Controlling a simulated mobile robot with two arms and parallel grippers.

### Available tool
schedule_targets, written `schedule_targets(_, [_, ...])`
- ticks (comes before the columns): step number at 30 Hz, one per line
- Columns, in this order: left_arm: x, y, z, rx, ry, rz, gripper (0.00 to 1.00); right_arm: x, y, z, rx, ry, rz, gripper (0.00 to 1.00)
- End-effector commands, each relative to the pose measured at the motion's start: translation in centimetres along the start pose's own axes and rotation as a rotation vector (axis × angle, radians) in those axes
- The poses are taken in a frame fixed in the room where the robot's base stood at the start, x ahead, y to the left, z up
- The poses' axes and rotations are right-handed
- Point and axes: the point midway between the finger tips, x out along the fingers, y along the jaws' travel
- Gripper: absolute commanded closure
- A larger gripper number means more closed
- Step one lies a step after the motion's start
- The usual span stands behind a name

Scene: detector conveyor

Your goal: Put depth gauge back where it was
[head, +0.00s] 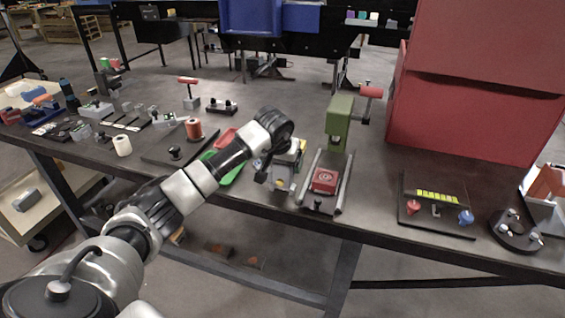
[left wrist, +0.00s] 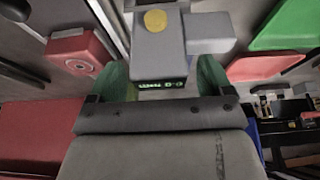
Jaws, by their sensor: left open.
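A grey block-shaped device with a green-lit readout, which looks like the depth gauge (left wrist: 160,50), shows in the left wrist view with a round yellow spot on top. It also shows in the head view (head: 283,178), standing near the table's front edge, partly hidden by my gripper. My left gripper (left wrist: 162,78) is open, its two green fingers on either side of the device's readout end. I cannot tell whether they touch it. In the head view the left gripper (head: 268,172) is over the device's left side. The right gripper is not seen.
Green and red trays (head: 226,137) lie left. A panel with knobs (head: 437,200) and large red bins (head: 480,115) are at right.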

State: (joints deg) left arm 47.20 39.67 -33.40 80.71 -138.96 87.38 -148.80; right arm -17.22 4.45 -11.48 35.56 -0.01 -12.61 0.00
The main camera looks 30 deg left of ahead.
Motion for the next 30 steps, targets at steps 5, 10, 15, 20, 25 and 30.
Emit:
schedule_targets(5, [-1.4,0.1,-0.6,0.001,0.0,0.003,0.19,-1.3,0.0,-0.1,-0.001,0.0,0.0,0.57])
schedule_targets(10, [-4.3,-0.1,-0.5,0.002,0.007,-0.002,0.19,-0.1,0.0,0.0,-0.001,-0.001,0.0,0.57])
schedule_targets(15, [-8.2,0.0,-0.5,0.002,0.008,0.0,0.19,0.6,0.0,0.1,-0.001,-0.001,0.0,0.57])
schedule_targets(20, [-11.1,0.0,-0.5,0.001,0.005,0.0,0.19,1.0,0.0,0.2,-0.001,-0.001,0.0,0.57])
schedule_targets(25, [-12.7,0.0,-0.4,0.0,0.002,-0.001,0.19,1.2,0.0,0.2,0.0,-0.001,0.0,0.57])
schedule_targets(30, [-13.1,0.0,-0.4,0.001,-0.001,0.0,0.19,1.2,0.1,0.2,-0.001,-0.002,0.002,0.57])
